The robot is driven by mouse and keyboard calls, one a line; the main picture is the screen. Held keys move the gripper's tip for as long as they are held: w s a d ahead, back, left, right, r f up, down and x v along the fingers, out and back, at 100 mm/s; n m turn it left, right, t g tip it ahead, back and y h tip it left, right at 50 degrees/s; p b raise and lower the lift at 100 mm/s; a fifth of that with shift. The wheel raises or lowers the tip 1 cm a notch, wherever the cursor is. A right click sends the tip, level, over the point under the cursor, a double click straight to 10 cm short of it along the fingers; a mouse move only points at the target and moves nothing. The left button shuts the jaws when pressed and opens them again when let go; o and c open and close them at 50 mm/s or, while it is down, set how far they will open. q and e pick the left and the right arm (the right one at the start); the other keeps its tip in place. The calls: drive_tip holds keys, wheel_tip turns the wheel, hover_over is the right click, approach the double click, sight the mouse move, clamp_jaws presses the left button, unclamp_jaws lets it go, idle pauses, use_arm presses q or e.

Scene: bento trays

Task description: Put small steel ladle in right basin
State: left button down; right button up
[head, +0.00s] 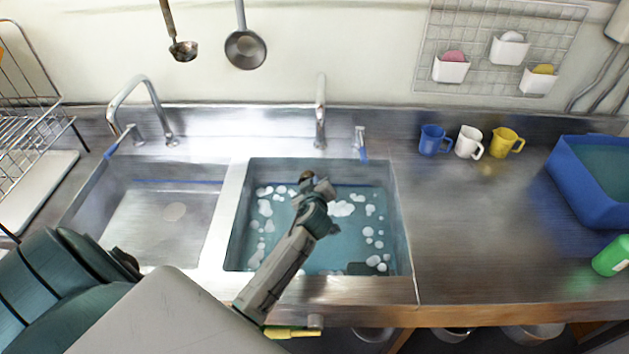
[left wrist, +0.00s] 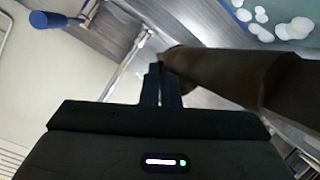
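A small ladle (head: 182,50) with a brownish handle hangs on the back wall, left of a larger grey ladle (head: 245,48). The right basin (head: 401,235) holds bluish water with white foam. My left gripper (head: 318,188) is over this basin, near its back middle. In the left wrist view its fingers (left wrist: 160,82) are close together. A dark brown tapered object (left wrist: 225,75) lies at their tips and appears held; a small brown end (head: 306,176) shows at the gripper in the head view. I cannot tell what it is. My right gripper is not in view.
The left basin (head: 150,225) stands beside it, with taps (head: 320,115) behind. Blue, white and yellow mugs (head: 468,142) stand on the right counter, with a blue tub (head: 585,205) and green bottle (head: 612,256) farther right. A wire rack (head: 30,110) is at left. The middle right counter is clear.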

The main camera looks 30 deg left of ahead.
use_arm(q)
wheel_tip(320, 180, down, 3)
drive_tip(key=shift+f+b, duration=0.2)
drive_tip(key=shift+b, duration=0.5)
drive_tip(key=c, duration=2.1)
unclamp_jaws()
drive_tip(key=o, duration=0.5)
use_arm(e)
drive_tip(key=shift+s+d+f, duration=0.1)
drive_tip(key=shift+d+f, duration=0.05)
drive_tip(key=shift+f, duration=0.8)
use_arm(q)
drive_tip(key=b+v, duration=0.3)
drive_tip(key=v, duration=0.7)
drive_tip(key=shift+s+d+r, duration=0.2)
drive_tip(key=shift+s, duration=0.1)
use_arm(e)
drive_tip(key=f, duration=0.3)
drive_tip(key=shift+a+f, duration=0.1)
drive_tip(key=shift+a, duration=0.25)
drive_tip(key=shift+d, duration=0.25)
